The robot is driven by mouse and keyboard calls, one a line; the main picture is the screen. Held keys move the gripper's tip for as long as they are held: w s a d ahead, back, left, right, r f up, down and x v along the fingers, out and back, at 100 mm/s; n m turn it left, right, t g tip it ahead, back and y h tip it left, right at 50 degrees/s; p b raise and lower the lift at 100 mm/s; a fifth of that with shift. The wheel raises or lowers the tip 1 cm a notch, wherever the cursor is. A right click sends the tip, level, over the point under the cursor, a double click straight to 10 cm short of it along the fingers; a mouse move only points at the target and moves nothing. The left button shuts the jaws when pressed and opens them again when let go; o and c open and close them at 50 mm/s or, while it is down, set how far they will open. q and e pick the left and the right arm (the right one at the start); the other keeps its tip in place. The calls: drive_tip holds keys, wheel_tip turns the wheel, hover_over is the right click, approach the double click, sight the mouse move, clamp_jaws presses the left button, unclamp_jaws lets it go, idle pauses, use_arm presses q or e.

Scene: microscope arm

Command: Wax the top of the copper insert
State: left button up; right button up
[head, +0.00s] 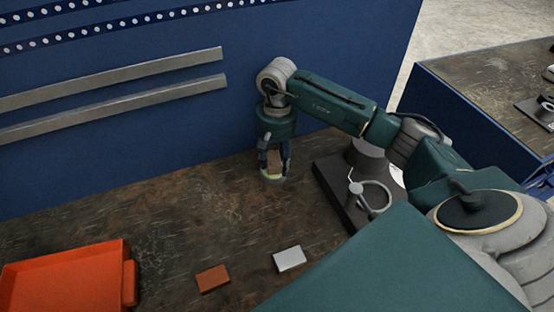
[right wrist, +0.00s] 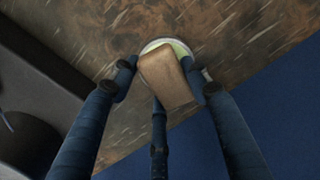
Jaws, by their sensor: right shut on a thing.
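My right gripper (head: 273,163) is shut on a tan-brown block (right wrist: 166,78), holding it at a round, shallow tin (head: 272,180) with pale yellow-green contents. The right wrist view also shows the tin (right wrist: 181,46) just beyond the block's far end; I cannot tell whether they touch. The three dark blue fingers surround the block. A copper-coloured block (head: 213,278), which looks like the copper insert, lies flat on the brown worktop, apart from the gripper. A silver-grey block (head: 290,259) lies to its right. My left gripper is not in view.
An orange tray (head: 64,276) stands at the front left. A dark stand with a grey ring (head: 376,196) is right of the tin. A blue panel (head: 190,125) with metal rails rises behind. The worktop (head: 170,215) between tray and tin is clear.

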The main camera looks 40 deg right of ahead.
sight(277, 158)
drive_tip(key=shift+s+f, duration=0.1)
drive_tip(key=shift+r+p, duration=1.7)
drive_tip(key=shift+r, duration=1.9)
drive_tip(key=s+a+r+n+b, duration=0.1)
drive_tip(key=s+a+r+n, duration=0.2)
drive_tip(key=s+a, duration=0.4)
drive_tip(key=s+a+r+n+b, duration=0.1)
drive_tip(key=s+a+r+n, duration=0.1)
drive_tip(key=s+a, duration=0.5)
drive_tip(key=shift+a+r+n, duration=0.15)
drive_tip(key=shift+r+n, duration=0.25)
drive_tip(key=shift+r, duration=0.4)
